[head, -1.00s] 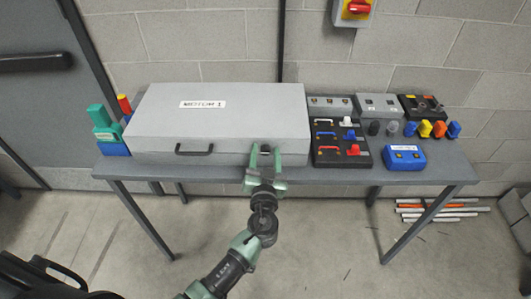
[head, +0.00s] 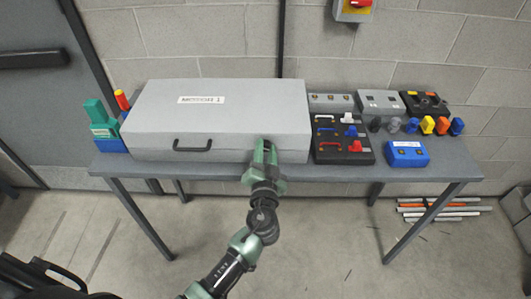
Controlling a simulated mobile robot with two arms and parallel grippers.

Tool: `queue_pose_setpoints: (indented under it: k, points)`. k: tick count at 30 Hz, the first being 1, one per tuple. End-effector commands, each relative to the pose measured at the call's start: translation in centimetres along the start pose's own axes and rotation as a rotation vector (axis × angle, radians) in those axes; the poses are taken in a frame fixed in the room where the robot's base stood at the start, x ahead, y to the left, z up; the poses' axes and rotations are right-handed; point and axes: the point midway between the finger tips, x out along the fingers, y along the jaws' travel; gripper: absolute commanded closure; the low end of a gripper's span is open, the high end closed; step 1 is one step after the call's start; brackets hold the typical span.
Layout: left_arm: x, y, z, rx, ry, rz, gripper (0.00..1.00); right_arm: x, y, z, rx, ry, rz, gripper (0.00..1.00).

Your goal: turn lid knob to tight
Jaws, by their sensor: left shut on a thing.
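A large grey case labelled "MOTOR 1" (head: 220,92) lies closed on the table, with a black handle (head: 192,145) on its front face. My left gripper (head: 265,147) is at the right part of the case's front face. Its fingers are close together, shut on the lid knob, which they hide almost wholly. How far the knob is turned cannot be seen. My right gripper is not in view.
The grey table (head: 345,178) also carries a black panel (head: 340,140) with coloured parts, a blue box (head: 406,154), grey boxes and several coloured knobs at the right. Green and blue items (head: 103,122) stand at the left end.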

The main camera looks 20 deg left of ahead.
Motion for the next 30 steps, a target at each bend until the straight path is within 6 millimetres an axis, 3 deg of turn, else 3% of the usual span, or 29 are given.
queue_pose_setpoints:
  k: [12,30]
  points:
    - [0.0,0.2,0.1,0.394,-0.001,0.001,1.00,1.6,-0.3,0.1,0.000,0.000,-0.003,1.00]
    - [0.0,0.2,0.1,0.950,-0.001,0.001,1.00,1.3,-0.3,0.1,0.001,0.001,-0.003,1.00]
